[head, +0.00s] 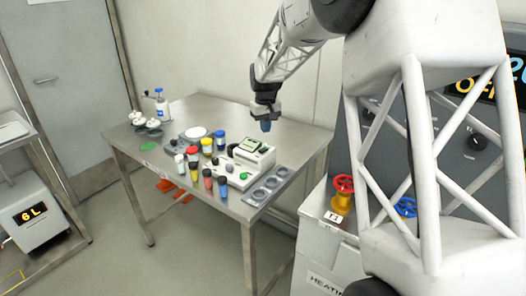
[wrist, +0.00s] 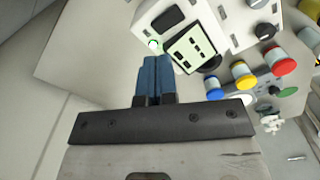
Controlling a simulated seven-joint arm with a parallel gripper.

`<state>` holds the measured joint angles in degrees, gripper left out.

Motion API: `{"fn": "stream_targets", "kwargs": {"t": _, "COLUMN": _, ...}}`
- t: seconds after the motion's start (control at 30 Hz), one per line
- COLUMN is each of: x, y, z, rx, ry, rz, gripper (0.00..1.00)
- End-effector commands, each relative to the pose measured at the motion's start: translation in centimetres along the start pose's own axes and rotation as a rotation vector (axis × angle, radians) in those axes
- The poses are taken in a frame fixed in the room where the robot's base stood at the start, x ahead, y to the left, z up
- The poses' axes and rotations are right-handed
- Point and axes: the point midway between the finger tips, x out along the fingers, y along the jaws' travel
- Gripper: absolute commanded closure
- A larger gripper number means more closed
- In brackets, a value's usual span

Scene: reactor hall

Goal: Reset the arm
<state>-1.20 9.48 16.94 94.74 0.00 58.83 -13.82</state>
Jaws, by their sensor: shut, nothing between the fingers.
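My gripper (head: 265,125) hangs over the right part of the steel table (head: 290,141), pointing down. Its blue fingers are together with nothing between them, and they also show in the wrist view (wrist: 157,78). In the head view it is above and behind the white device with a green screen (head: 251,152). In the wrist view the device (wrist: 190,38) lies just beyond the fingertips, with a lit green button at its corner. I cannot tell the exact height of the fingers above the table. My arm comes in from the upper right.
Several capped bottles (head: 207,147) stand left of the device. A grey holder with round recesses (head: 268,188) lies at the table's front right. The table's back right is clear.

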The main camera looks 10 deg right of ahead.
Motion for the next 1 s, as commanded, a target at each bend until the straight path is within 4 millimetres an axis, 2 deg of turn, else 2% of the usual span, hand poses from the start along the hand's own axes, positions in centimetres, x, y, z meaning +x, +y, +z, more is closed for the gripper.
{"fn": "stream_targets", "kwargs": {"t": 0.27, "x": -0.5, "y": -0.1, "z": 0.7, "rx": 0.004, "ry": 0.004, "rz": 0.001, "gripper": 1.00}}
{"fn": "stream_targets", "kwargs": {"t": 0.47, "x": -2.2, "y": -0.6, "z": 3.2, "rx": 0.018, "ry": 0.016, "rz": 0.004, "gripper": 1.00}}
{"fn": "stream_targets", "kwargs": {"t": 1.0, "x": -8.0, "y": -3.2, "z": 15.8, "rx": 0.089, "ry": 0.075, "rz": 0.018, "gripper": 1.00}}
